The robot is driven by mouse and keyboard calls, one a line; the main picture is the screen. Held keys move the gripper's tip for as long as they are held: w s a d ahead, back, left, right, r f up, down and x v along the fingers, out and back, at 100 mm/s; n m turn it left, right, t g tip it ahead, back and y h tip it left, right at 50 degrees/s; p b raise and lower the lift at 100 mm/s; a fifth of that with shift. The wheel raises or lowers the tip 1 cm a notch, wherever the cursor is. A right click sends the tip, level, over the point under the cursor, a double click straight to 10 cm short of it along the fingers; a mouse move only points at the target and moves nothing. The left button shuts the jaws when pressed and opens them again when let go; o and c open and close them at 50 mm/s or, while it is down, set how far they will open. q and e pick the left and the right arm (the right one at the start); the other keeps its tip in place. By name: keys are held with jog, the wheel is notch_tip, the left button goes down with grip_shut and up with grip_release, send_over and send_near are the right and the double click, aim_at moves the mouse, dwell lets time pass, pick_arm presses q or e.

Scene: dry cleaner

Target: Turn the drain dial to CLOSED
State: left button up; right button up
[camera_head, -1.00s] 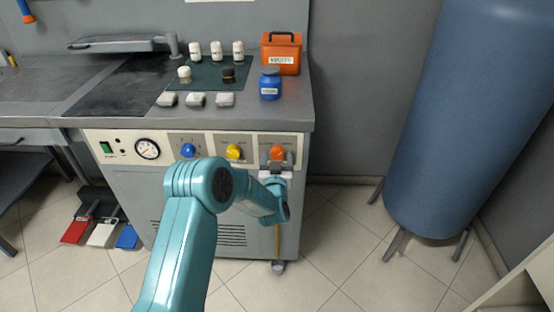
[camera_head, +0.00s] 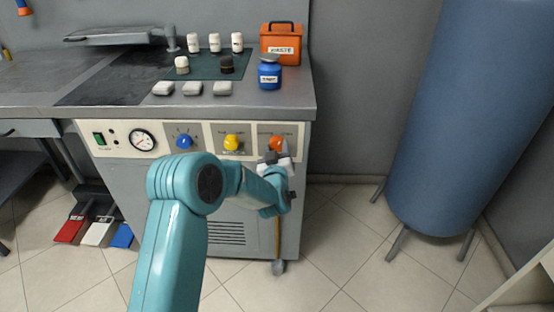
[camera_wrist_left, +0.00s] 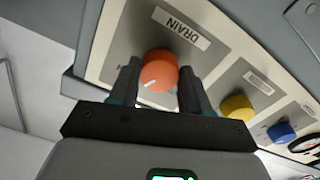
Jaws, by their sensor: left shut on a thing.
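The orange drain dial (camera_head: 276,142) is on the right end of the machine's front panel (camera_head: 108,150). In the left wrist view the dial (camera_wrist_left: 159,68) shows below an upside-down DRAIN label (camera_wrist_left: 181,28), and its white pointer line points to the lower left of the picture. My left gripper (camera_head: 277,154) is at the dial, with its fingers on both sides of it in the wrist view (camera_wrist_left: 160,84), shut on it. The position words around the dial are mostly hidden or too small to read. My right gripper is not in view.
A yellow dial (camera_head: 231,142) and a blue dial (camera_head: 184,141) sit left of the drain dial, then a gauge (camera_head: 142,139). Bottles, a blue jar (camera_head: 269,74) and an orange box (camera_head: 281,44) stand on the worktop. A blue tank (camera_head: 455,110) stands right; floor between is clear.

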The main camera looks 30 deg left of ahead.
pick_arm(q)
jog(key=n+b, duration=0.5)
jog(key=b, duration=0.1)
jog(key=n+b, duration=0.4)
jog(key=b, duration=0.3)
jog(key=shift+f+n, duration=0.2)
jog(key=shift+n, duration=0.2)
jog(key=n+b, duration=0.2)
jog(key=b, duration=0.1)
jog(key=shift+r+n, duration=0.2)
jog(key=shift+n, duration=0.1)
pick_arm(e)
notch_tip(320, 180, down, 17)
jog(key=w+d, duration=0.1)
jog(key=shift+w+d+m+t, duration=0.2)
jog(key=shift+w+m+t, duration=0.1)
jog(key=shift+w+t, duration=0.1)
pick_arm(q)
jog(key=shift+r, duration=0.1)
jog(key=o, duration=1)
jog(key=shift+o, duration=0.2)
